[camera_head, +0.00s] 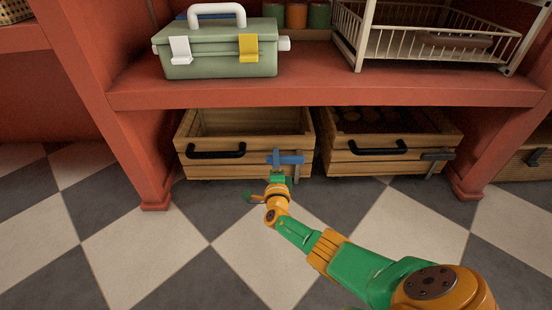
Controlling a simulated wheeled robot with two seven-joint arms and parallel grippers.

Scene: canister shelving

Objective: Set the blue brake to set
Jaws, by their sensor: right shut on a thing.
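The blue brake (291,160) is a small blue lever on the front right of the left wooden drawer crate (225,168). It lies about level across the front, beside a grey upright bracket. My right gripper (277,173) is at the left part of the blue brake, shut on it, with the arm coming in from the lower right. The fingertips are small and partly hidden by the gripper's own body. My left gripper is not in view.
A second wooden crate (392,160) with a grey brake lever (437,156) stands to the right under the red shelf (330,94). A green toolbox (221,55) and a white wire basket (430,50) stand on the shelf. The checkered floor in front is clear.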

